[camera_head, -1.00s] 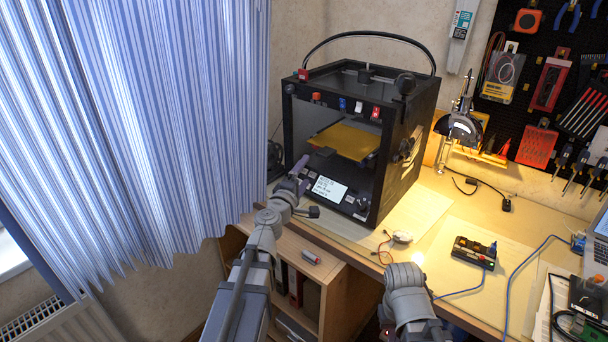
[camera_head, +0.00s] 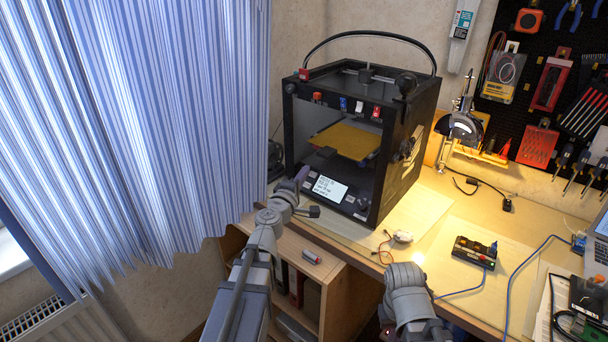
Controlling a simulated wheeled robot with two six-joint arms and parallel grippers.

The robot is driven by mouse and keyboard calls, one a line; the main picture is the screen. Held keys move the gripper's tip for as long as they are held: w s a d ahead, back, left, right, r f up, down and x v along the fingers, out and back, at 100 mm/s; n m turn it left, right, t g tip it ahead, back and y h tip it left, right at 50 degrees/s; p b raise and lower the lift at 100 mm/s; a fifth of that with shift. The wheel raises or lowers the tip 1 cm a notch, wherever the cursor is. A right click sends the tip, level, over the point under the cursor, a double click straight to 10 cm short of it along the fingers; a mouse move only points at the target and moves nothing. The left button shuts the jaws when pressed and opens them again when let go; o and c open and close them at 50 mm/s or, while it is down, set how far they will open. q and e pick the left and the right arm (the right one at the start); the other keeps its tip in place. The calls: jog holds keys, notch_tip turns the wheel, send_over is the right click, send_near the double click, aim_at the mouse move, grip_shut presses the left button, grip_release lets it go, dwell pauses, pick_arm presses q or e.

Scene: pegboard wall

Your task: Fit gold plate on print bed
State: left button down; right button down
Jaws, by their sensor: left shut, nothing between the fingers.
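The gold plate (camera_head: 345,141) lies flat inside the open-fronted black 3D printer (camera_head: 401,165), at the height of the print bed. The bed itself is mostly hidden under the plate; a pale edge shows along the plate's left side. I cannot tell how exactly the plate lines up. My left gripper (camera_head: 302,176) is at the printer's lower left front corner, outside the chamber and apart from the plate. It is shut and empty. My right arm shows at the bottom centre, but its gripper's fingers do not show.
The printer's screen (camera_head: 325,188) is right of my left gripper. A small black device (camera_head: 474,252) with a blue cable and a lamp (camera_head: 459,128) stand on the desk to the right. A striped curtain (camera_head: 150,120) hangs at the left. A wooden shelf (camera_head: 335,300) is below.

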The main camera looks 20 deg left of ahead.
aim_at(322, 156)
pick_arm(q)
jog(key=shift+r, duration=0.1)
dwell(0.6)
jog(key=shift+r+p, duration=1.15)
jog(key=shift+p, duration=0.1)
jog(key=shift+w, duration=0.1)
jog(key=shift+w+d, duration=0.55)
jog(key=shift+w, duration=0.9)
jog(key=shift+w+d, duration=0.55)
jog(key=shift+w, duration=0.95)
jog(key=shift+w+d, duration=0.55)
jog(key=shift+w, duration=0.9)
jog(key=s+a, duration=0.2)
jog(key=s, duration=0.5)
jog(key=shift+s+a, duration=0.35)
jog(key=shift+a, duration=0.05)
